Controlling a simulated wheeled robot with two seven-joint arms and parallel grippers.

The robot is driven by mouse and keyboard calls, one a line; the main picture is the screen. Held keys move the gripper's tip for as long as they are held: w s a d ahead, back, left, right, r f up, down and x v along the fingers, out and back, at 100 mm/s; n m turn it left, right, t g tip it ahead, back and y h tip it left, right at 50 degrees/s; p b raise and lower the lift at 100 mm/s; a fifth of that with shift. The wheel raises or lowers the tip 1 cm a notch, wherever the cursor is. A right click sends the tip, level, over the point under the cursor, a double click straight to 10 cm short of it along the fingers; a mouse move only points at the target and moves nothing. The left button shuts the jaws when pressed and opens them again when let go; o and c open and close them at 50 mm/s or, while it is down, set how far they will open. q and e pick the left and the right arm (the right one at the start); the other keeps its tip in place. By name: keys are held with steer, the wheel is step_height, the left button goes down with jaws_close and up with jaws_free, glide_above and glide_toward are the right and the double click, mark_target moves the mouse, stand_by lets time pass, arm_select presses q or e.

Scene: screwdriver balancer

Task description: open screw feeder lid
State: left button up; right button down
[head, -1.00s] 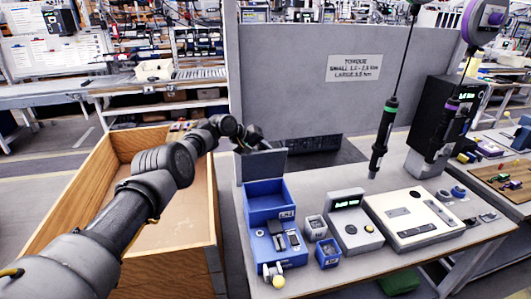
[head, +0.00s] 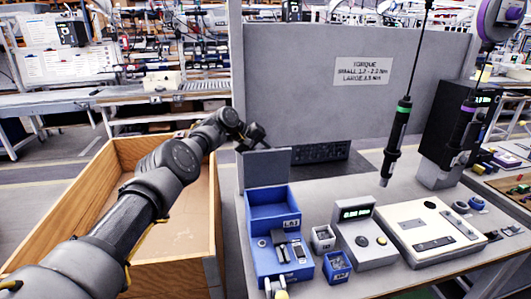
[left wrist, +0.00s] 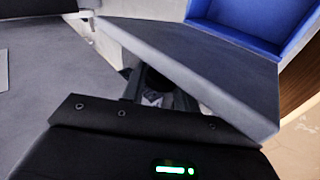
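The blue screw feeder (head: 262,258) stands near the table's left edge with its bin (head: 272,211) uncovered. Its grey lid (head: 264,169) stands upright at the back of the bin. My left gripper (head: 255,141) is at the lid's top edge, on its far side. In the left wrist view the lid (left wrist: 205,75) slants across the middle, with the blue bin (left wrist: 255,22) beyond it. The lid partly hides the fingers of my left gripper (left wrist: 153,92), so their opening and any grip do not show clearly. My right gripper is not in view.
A wooden crate (head: 205,240) stands left of the table, under my left arm. Small screw bins (head: 337,262), a display box (head: 362,240) and a white tray (head: 430,228) stand right of the feeder. A screwdriver (head: 397,140) hangs above. A grey panel (head: 300,80) stands behind.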

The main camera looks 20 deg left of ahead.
arm_select(q)
steer(key=o, duration=0.4)
steer(key=shift+d+f, duration=0.1)
steer(key=shift+s+a+r, duration=0.15)
steer(key=shift+a+r, duration=0.2)
steer(key=shift+b+v, duration=0.85)
steer(key=shift+v, duration=4.15)
steer(key=shift+s+f, duration=0.1)
